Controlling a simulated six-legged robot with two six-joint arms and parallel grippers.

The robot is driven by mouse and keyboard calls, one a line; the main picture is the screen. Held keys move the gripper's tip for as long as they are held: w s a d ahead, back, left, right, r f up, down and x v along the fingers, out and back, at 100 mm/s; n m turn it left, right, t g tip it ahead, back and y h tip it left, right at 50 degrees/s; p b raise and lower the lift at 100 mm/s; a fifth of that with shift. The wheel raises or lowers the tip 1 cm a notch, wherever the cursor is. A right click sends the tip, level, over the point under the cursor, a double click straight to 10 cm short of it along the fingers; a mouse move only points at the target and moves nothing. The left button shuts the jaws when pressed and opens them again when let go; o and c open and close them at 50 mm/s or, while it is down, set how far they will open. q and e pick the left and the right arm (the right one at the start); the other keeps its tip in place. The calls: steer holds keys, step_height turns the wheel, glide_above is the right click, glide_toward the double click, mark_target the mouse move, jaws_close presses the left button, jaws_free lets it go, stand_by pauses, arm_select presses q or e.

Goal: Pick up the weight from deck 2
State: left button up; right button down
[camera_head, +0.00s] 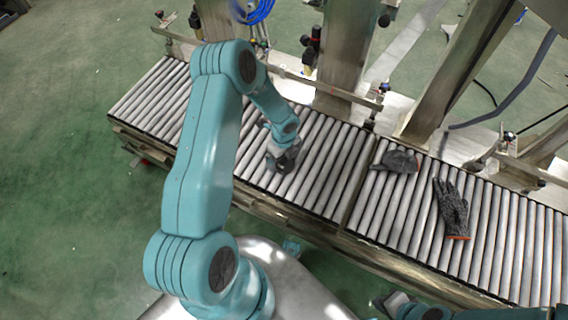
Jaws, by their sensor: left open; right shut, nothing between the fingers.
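My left arm reaches in from the left, and its gripper (284,162) is low over the metal roller conveyor (320,160). The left gripper is open; its dark fingers point down at the rollers. I cannot make out a weight; anything between or under these fingers is hidden or too small to tell. My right gripper (386,302) is at the bottom edge, in front of the conveyor, shut and empty. No deck number is readable.
A dark grey glove (398,161) and another glove with an orange cuff (453,209) lie on the right conveyor section. Steel posts (345,50) and a rail stand behind the rollers. A blue coiled hose (258,10) hangs at the top. Green floor is clear at left.

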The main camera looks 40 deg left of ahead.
arm_select(q)
steer(key=shift+f, duration=0.55)
steer(key=c, duration=1.5)
steer(key=shift+w, duration=0.1)
jaws_close()
steer(key=shift+r, duration=0.1)
